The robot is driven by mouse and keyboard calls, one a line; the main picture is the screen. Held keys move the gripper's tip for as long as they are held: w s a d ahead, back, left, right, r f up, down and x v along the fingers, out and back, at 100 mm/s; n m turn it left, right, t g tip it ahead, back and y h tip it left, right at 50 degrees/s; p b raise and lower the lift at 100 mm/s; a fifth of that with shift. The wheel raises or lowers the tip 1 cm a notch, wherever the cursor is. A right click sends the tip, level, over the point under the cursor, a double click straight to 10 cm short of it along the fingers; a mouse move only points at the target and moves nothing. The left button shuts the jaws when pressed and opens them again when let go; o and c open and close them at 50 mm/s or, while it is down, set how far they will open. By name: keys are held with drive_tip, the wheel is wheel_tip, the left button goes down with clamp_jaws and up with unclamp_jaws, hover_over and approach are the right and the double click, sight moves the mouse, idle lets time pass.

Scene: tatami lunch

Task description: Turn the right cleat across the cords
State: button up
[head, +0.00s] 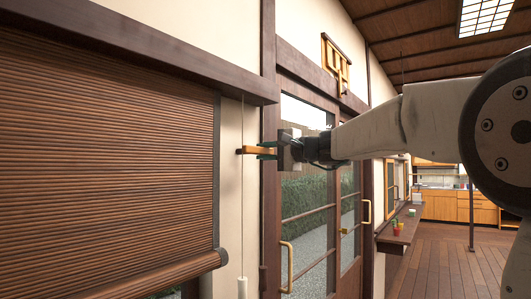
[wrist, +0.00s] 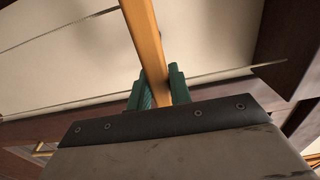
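The cleat (head: 252,150) is an orange-brown wooden bar by the door post, lying about level in the head view. My gripper (head: 267,151) is at the bar's right part. In the wrist view the cleat (wrist: 143,35) runs up between the green fingers of my gripper (wrist: 160,88), which lie against both its sides. Thin cords (wrist: 60,27) cross the pale wall there. Whether a cord touches the bar cannot be told.
A brown slatted blind (head: 100,150) hangs at the left, with its bottom bar low. Glazed sliding doors (head: 310,200) with wooden handles stand just right of the post. A counter (head: 400,236) with coloured cups is farther back; the wooden floor (head: 460,265) is clear.

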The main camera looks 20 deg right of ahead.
drive_tip(key=o, duration=0.4)
drive_tip(key=shift+f, duration=0.1)
drive_tip(key=v, duration=0.7)
drive_tip(key=shift+s+d, duration=0.3)
